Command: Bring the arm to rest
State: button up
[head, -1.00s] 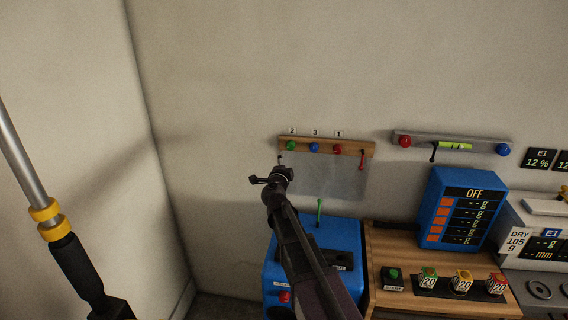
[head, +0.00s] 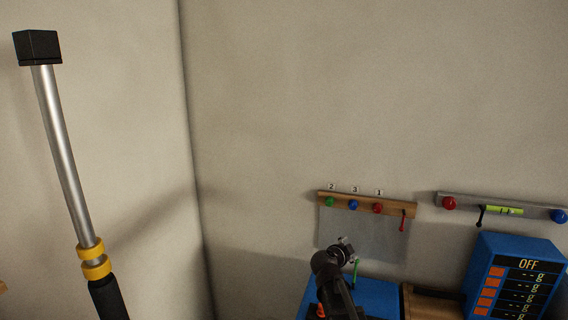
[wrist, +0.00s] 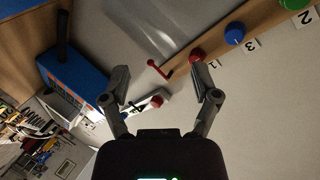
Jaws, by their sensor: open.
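My gripper (head: 345,246) shows small in the head view, in front of the wall sheet below the wooden peg rail. In the wrist view its two fingers (wrist: 166,86) are spread wide with nothing between them. My arm reaches up to it from the bottom of the head view. Whether the fingers are near the wall is hard to tell.
The wooden rail (head: 341,201) has green, blue and red knobs and a red hook. A grey rail (head: 472,202) with a green level is to its right. The wall above is bare.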

jog(key=s+a+f+n+g+y, duration=0.2)
jog(key=s+f+n+g+y, duration=0.2)
jog(key=s+n, duration=0.4)
jog(key=s+a+f+n+g+y, duration=0.2)
jog(key=s+f+n+g+y, duration=0.2)
jog(key=s, duration=1.3)
notch_tip(320, 180, down, 5)
jog(key=n+g, duration=0.3)
jog(key=n, duration=0.1)
jog(key=shift+s+a+r, duration=0.15)
jog(key=shift+s+r, duration=0.05)
jog(key=shift+s, duration=0.1)
dwell(0.3)
